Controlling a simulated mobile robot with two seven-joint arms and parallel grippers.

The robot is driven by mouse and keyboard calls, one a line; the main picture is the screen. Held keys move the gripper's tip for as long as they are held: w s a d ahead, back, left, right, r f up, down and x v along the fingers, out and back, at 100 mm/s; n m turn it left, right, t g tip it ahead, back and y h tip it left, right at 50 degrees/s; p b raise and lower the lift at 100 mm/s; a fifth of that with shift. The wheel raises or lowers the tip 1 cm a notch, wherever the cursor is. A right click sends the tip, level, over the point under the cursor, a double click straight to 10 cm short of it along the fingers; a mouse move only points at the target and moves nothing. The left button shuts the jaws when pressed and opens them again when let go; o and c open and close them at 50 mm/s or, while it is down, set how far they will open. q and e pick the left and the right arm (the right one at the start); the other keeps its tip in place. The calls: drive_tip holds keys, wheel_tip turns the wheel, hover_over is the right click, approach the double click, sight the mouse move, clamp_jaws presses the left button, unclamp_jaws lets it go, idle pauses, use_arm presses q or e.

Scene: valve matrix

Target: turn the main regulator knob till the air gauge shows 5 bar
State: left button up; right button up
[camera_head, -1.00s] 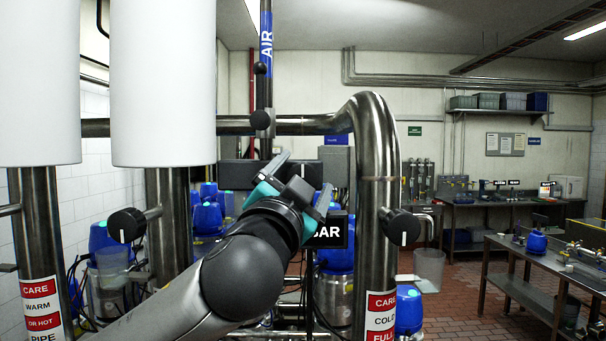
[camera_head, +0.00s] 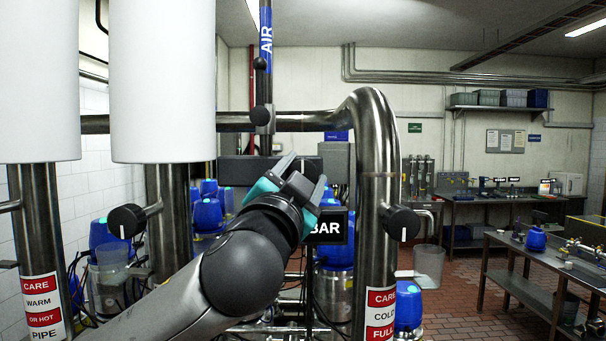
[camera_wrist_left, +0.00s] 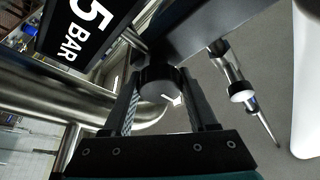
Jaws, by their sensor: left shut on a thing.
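The regulator knob (camera_wrist_left: 160,86) is black and round with a white mark on its face, in the wrist view. My left gripper (camera_wrist_left: 166,90) is shut on it, one finger on each side. In the head view my left gripper (camera_head: 300,172) hides the knob, in front of a dark horizontal housing (camera_head: 236,171). A black panel (camera_wrist_left: 85,30) beside the knob reads "5 BAR" in white; in the head view only "BAR" shows on the panel (camera_head: 330,229), the rest behind the gripper. No gauge needle can be made out. My right gripper is not in view.
A thick steel pipe (camera_head: 376,220) stands right of my gripper, with a black knob (camera_head: 402,222) on it. Another black knob (camera_head: 127,221) is at left. A pipe labelled AIR (camera_head: 266,35) runs above. Benches (camera_head: 535,262) stand far right.

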use_arm(q)
drive_tip(key=shift+f+n+b, duration=0.2)
drive_tip(key=shift+n+b, duration=0.4)
drive_tip(key=shift+b, duration=0.25)
drive_tip(key=n+y+b, duration=0.1)
drive_tip(key=n+b, duration=0.1)
drive_tip(key=n+t+y+b, duration=0.1)
drive_tip(key=n+b, duration=0.1)
drive_tip(key=n, duration=0.1)
drive_tip(key=shift+d+f+y+b, duration=0.1)
drive_tip(key=shift+y+b, duration=0.2)
drive_tip(key=shift+y, duration=0.1)
drive_tip(key=n+y+b, duration=0.1)
drive_tip(key=n, duration=0.2)
drive_tip(key=shift+n+t+y+b, duration=0.3)
drive_tip(key=shift+r+n+y+b, duration=0.2)
drive_tip(key=shift+n+y+b, duration=0.5)
drive_tip(key=shift+n, duration=0.7)
drive_tip(key=shift+y, duration=0.3)
drive_tip(key=o, duration=1.4)
drive_tip(key=shift+r, duration=0.1)
drive_tip(key=shift+c, duration=0.2)
